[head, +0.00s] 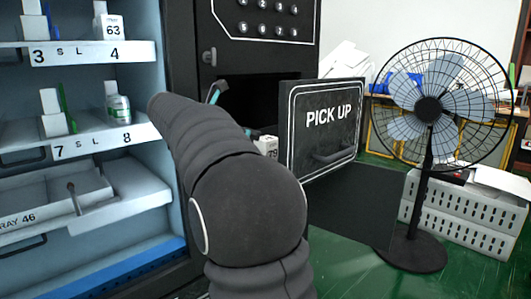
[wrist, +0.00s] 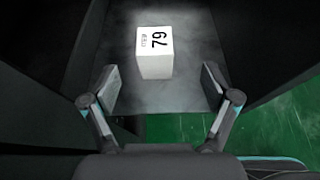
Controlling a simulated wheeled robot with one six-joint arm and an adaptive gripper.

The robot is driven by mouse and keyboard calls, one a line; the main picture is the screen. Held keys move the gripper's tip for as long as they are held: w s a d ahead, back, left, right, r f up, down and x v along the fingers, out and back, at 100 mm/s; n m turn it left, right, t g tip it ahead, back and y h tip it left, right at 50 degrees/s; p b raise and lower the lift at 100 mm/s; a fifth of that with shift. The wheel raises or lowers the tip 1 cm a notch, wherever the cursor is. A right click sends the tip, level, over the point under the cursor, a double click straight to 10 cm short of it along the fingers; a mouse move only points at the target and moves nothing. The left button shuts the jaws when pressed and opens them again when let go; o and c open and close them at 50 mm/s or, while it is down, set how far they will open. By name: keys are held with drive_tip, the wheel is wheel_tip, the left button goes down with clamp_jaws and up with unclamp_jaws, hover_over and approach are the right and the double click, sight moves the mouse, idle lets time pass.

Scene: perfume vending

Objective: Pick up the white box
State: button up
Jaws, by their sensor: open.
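The white box (wrist: 154,66) with the number 79 on it sits on the dark floor of the pick-up compartment in the wrist view. A small part of the white box (head: 267,145) shows in the head view, past my arm, which hides the rest. My gripper (wrist: 158,82) is open and empty. Its two fingers are spread, one to the left and one to the right, nearer the camera than the box. The box lies ahead of the fingertips, roughly centred between them, and neither finger appears to touch it.
The open door marked PICK UP (head: 329,122) stands to the right of the compartment. A black fan (head: 428,110) stands farther right. Shelves (head: 85,130) with small products are at left. Dark compartment walls (wrist: 270,35) flank my gripper. Green floor (wrist: 190,135) shows below.

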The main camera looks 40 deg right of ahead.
sight(264, 138)
drive_tip(key=x, duration=0.5)
drive_tip(key=shift+d+f+b, duration=0.1)
drive_tip(key=shift+b, duration=0.2)
drive_tip(key=x, duration=0.3)
drive_tip(key=b+x, duration=0.1)
drive_tip(key=shift+w+f, duration=0.35)
drive_tip(key=shift+w, duration=0.05)
drive_tip(key=shift+d+f, duration=0.1)
drive_tip(key=shift+d, duration=0.4)
drive_tip(key=shift+c, duration=0.2)
drive_tip(key=c, duration=1.2)
